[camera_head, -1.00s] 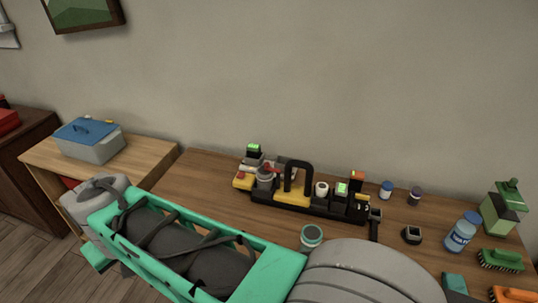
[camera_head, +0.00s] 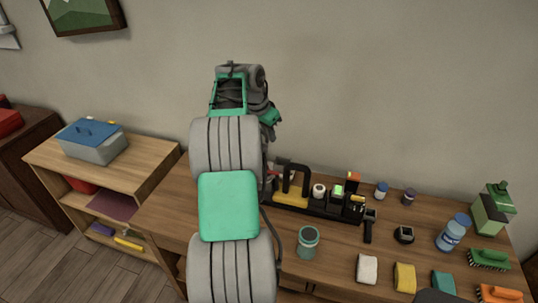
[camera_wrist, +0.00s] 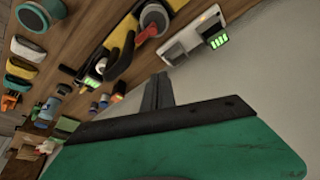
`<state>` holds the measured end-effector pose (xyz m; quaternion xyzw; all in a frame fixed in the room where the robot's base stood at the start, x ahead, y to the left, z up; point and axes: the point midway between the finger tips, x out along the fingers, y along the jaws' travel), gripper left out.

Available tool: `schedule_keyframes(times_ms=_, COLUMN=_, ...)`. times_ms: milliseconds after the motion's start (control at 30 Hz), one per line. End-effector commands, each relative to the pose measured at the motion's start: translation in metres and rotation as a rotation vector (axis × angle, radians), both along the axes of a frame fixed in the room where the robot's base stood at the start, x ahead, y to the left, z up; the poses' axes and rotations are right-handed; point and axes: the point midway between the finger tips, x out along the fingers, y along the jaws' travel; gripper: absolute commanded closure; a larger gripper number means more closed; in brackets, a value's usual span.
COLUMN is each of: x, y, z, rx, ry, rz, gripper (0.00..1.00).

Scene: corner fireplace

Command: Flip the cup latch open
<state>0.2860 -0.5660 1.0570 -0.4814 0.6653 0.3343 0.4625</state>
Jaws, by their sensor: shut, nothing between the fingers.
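In the wrist view, my gripper (camera_wrist: 158,85) is shut and empty, its dark fingers side by side in front of the bare wall. The black board (camera_wrist: 110,68) with yellow parts and a black arched handle lies above it in the picture. A round cup-like part (camera_wrist: 154,21) is on that board, near the top edge. The board (camera_head: 318,208) shows in the head view, but my arm hides its left end. A teal-rimmed cup (camera_head: 308,241) stands on the desk in front of the board. I cannot make out the latch or its position.
The wooden desk (camera_head: 330,267) holds bottles (camera_head: 453,232), brushes (camera_head: 488,258) and several small blocks on its right side. A low shelf (camera_head: 140,165) with a blue-lidded box (camera_head: 92,141) stands at the left. The wall is close behind the desk.

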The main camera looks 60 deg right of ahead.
Motion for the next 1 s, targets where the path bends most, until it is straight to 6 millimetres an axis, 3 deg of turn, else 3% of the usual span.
schedule_keyframes(times_ms=167, x=-0.003, y=-0.007, z=-0.021, rx=0.004, ry=0.002, rz=0.001, gripper=1.00)
schedule_keyframes(times_ms=500, x=-0.011, y=-0.031, z=-0.090, rx=0.005, ry=0.002, rz=0.001, gripper=1.00)
schedule_keyframes(times_ms=733, x=0.000, y=-0.001, z=-0.098, rx=0.001, ry=0.000, rz=0.004, gripper=1.00)
schedule_keyframes(times_ms=1000, x=0.002, y=0.005, z=-0.102, rx=0.001, ry=0.000, rz=0.002, gripper=1.00)
